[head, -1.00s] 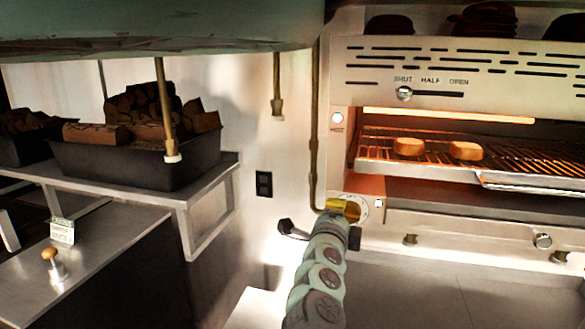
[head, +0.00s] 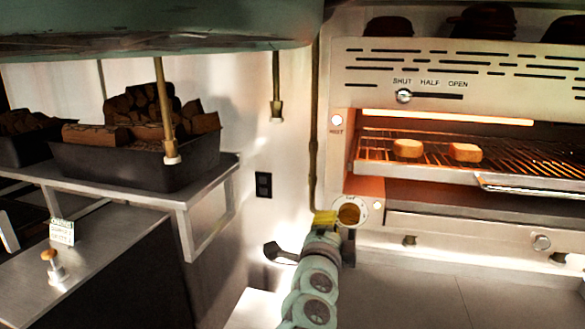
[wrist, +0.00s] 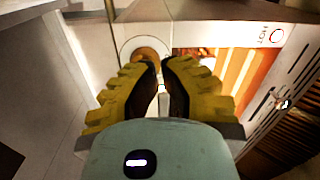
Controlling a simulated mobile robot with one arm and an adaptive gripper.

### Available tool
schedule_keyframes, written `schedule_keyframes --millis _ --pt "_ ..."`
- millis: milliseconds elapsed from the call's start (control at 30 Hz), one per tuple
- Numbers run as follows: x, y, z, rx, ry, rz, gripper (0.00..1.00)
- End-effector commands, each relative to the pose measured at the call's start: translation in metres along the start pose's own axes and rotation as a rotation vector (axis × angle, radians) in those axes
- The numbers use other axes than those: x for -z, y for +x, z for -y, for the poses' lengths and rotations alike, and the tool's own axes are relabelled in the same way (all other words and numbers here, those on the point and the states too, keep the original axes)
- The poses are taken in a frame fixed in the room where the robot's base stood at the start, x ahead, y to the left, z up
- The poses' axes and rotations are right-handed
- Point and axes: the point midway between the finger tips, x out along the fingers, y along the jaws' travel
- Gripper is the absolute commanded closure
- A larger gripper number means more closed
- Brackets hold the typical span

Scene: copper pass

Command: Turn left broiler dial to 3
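The left broiler dial (head: 349,214) is a round copper-coloured knob on a pale marked plate, low on the broiler's left front post. In the wrist view the dial (wrist: 146,50) shows just beyond my fingertips, partly covered by them. Its pointer setting is too small to read. My gripper (head: 326,217) has yellow ribbed fingers and is just left of the dial in the head view. In the wrist view my gripper's fingertips (wrist: 161,62) are drawn nearly together, with nothing seen between them. Whether a finger touches the dial cannot be told.
The broiler's rack (head: 430,152) holds two pieces of bread (head: 464,152) under a glowing element. A slider knob (head: 403,96) sits above. A pipe (head: 314,130) runs down the wall near my gripper. A shelf (head: 215,180) with a wood-filled tray (head: 120,165) stands left.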

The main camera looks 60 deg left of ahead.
Motion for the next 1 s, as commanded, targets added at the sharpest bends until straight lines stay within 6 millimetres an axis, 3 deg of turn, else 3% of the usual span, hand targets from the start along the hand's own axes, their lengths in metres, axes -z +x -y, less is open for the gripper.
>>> schedule_keyframes --millis 300,600,767,1000 --pt "-0.033 -0.013 0.021 0.191 -0.863 0.133 1.0" --pt "-0.051 -0.024 -0.003 0.318 -1.787 0.235 1.0" --pt "-0.039 -0.024 -0.021 0.334 -2.28 0.255 1.0" --pt "0.006 -0.016 -0.024 0.24 -2.982 0.203 1.0"
